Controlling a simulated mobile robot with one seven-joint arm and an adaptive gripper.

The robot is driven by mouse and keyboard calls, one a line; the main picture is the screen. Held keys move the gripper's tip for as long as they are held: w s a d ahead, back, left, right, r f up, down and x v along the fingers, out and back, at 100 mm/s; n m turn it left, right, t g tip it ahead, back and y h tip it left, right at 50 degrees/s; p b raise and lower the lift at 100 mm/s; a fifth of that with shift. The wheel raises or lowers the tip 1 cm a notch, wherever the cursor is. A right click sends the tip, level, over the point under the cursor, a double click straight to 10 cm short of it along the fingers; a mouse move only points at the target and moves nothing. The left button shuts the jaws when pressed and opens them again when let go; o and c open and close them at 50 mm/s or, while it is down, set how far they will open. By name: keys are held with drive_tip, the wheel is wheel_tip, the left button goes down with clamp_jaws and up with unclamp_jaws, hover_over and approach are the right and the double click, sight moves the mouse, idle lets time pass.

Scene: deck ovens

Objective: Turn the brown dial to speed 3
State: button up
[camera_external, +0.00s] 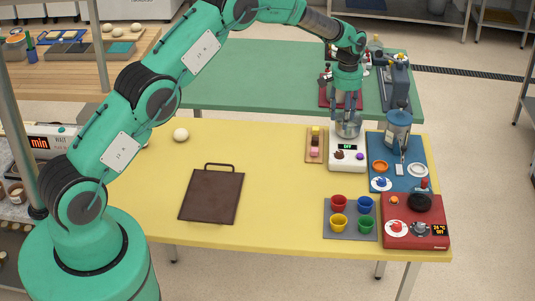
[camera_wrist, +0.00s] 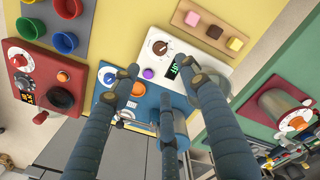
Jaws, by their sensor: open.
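The brown dial (camera_external: 339,155) is on the front left of a white machine (camera_external: 347,164) with a small display reading OFF (camera_external: 347,147). In the wrist view the brown dial (camera_wrist: 160,47) has a pale scale around it; its numbers are too small to read. A purple knob (camera_external: 360,156) sits to its right, and also shows in the wrist view (camera_wrist: 148,73). My gripper (camera_external: 347,106) is open and empty, above the machine's metal bowl (camera_external: 348,129) and behind the dial. In the wrist view its spread fingers (camera_wrist: 160,84) are apart from the dial and partly cover the machine.
A wooden board with coloured blocks (camera_external: 308,145) is left of the machine. Coloured cups (camera_external: 339,202) and a red appliance (camera_external: 413,236) are in front.

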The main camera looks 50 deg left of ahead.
sight(340, 152)
wheel_tip(340, 152, down, 14)
drive_tip(key=shift+r, duration=0.1)
idle(0.9)
clamp_jaws()
